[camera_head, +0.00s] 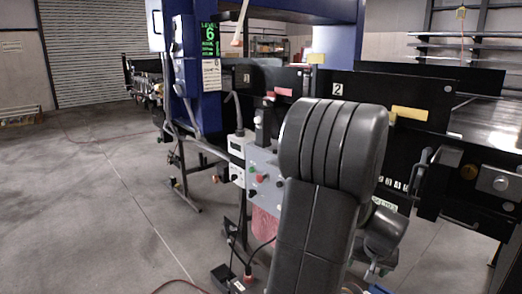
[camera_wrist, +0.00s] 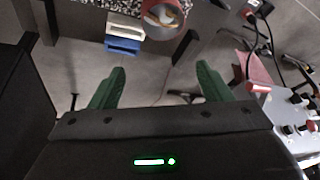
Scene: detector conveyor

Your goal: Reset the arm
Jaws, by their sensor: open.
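My arm (camera_head: 330,150) stands in front of the conveyor in the head view, its dark grey links covering part of the machine. In the wrist view my gripper (camera_wrist: 160,88) shows two green fingers spread wide apart, with nothing between them but grey floor further off. The fingers touch nothing that I can see. In the head view the gripper itself cannot be made out behind the arm.
A control box (camera_head: 264,175) with knobs and a red button is left of my arm; it also shows in the wrist view (camera_wrist: 294,118). The conveyor (camera_head: 487,122) runs along the right. A red round container (camera_wrist: 165,38) lies beyond the fingers. Open floor (camera_head: 90,210) spreads left.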

